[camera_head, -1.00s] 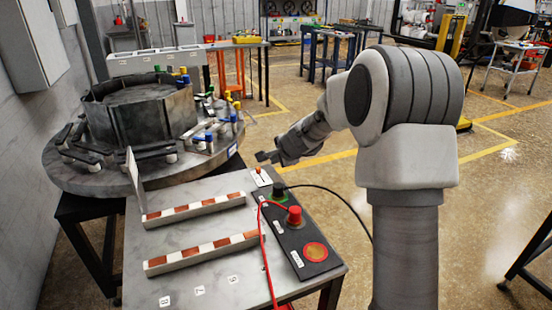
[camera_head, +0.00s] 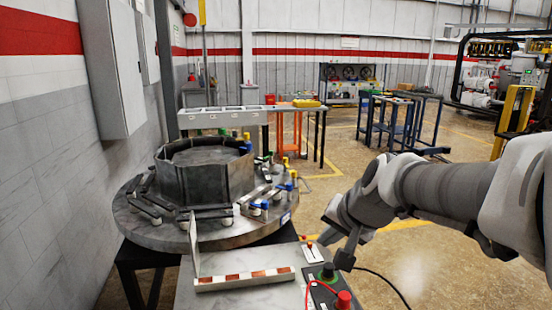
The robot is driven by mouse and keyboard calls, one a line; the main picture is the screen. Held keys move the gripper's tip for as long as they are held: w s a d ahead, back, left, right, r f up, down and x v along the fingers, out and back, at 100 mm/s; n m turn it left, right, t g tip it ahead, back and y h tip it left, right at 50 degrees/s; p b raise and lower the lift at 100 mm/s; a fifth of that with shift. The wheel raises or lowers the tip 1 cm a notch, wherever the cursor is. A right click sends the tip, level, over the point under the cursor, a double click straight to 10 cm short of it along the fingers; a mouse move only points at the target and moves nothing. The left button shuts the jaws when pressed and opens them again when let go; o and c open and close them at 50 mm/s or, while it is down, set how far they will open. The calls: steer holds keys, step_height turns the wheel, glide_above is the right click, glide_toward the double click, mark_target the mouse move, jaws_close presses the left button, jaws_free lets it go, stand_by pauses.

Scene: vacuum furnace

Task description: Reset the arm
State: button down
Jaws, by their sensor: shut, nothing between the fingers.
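My arm comes in from the right edge, bent at the elbow and reaching left. My gripper (camera_head: 343,255) is at its end, above the far right part of the metal table (camera_head: 210,290). It points down near the control panel with the green-based black knob (camera_head: 327,272) and the red knob (camera_head: 344,299). The fingers are small and dark and partly overlapped by the wrist. They look shut, with nothing seen between them. I cannot tell whether the gripper touches anything.
A round furnace base (camera_head: 200,235) with a dark octagonal ring (camera_head: 205,178) and several clamps stands left of the arm. A white strip with brown pads (camera_head: 245,279) lies on the metal table. A black cable (camera_head: 385,285) runs right.

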steer(key=s+d+r+n+h+p, duration=0.1)
steer(key=s+d+n+p, duration=0.1)
steer(key=s, duration=0.7)
steer(key=s+d+r+n+g+h+p, duration=0.1)
steer(key=s+d+r+n+p, duration=0.1)
steer(key=s, duration=0.8)
steer(key=shift+n+g+h, duration=0.3)
steer(key=shift+n, duration=0.4)
steer(key=shift+s+d, duration=0.1)
steer(key=shift+d, duration=0.1)
